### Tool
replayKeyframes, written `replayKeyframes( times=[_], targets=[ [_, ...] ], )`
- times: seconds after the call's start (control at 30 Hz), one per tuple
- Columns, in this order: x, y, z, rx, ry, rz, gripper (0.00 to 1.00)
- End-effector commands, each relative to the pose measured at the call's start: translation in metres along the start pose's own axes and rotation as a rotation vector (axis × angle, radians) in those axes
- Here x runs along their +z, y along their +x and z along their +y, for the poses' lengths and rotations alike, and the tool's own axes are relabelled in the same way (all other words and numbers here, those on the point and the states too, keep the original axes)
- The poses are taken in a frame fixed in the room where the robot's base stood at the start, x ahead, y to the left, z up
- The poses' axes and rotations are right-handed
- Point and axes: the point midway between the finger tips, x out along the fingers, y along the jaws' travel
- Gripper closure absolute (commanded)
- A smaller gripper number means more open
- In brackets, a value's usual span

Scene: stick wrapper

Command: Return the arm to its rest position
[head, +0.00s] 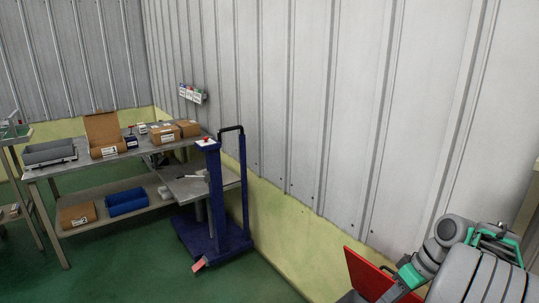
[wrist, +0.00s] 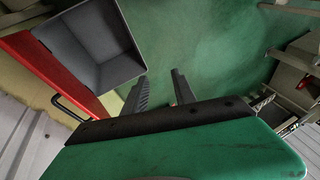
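My arm (head: 440,250), grey with green joints, is folded at the lower right of the head view. My gripper (wrist: 159,80) shows in the wrist view with its two dark fingers apart and nothing between them. Green floor lies behind the fingers. The gripper's fingers cannot be made out in the head view.
A red panel (head: 368,275) stands by my arm, low in the head view. An open grey bin (wrist: 92,45) is near the fingers in the wrist view. A workbench with boxes (head: 105,135) and a blue trolley (head: 228,215) stand further left. Green floor (head: 130,265) is clear in front.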

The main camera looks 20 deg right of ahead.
Motion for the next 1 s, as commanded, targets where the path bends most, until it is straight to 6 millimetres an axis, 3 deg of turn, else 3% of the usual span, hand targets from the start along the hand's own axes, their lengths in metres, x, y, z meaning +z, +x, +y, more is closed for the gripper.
replayKeyframes(
  times=[0.17,0.3,0.4,0.53,0.7,1.0],
  targets=[
    [-0.051,0.010,-0.061,0.051,0.026,-0.043,0.68],
    [-0.083,0.023,-0.133,0.125,0.059,-0.066,0.68],
    [-0.089,0.034,-0.198,0.203,0.085,-0.063,0.68],
    [-0.072,0.045,-0.258,0.294,0.115,-0.025,0.68],
    [-0.049,0.052,-0.283,0.355,0.142,0.024,0.68],
    [-0.046,0.054,-0.284,0.364,0.151,0.031,0.68]
  ],
)
